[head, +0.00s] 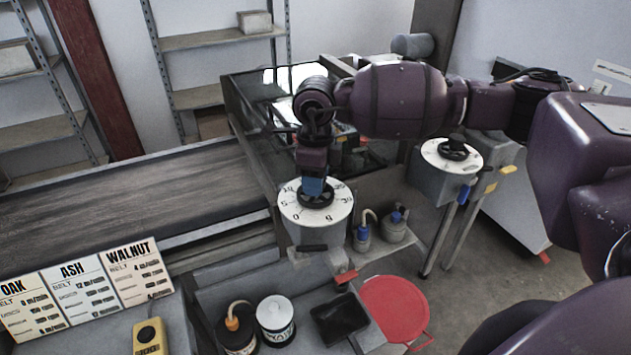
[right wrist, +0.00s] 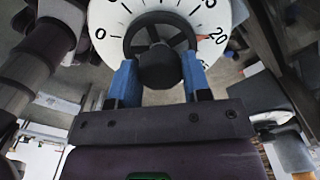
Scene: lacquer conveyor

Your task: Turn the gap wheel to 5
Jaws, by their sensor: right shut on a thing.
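My right gripper (head: 314,188) points down over the near white dial (head: 336,213), with its blue fingers shut on the black handwheel (head: 303,200) at the dial's centre. In the right wrist view, the blue fingers of the right gripper (right wrist: 159,72) sit on either side of the round black hub (right wrist: 160,66). A small red mark (right wrist: 205,38) shows on the dial close to the 20, and the 0 is on the opposite side. No gap label is readable on this wheel. My left gripper is not in view.
A second dial (head: 434,150) with a black wheel stands at the right. A conveyor belt (head: 120,195) runs at the left, with OAK, ASH and WALNUT cards (head: 75,285) in front.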

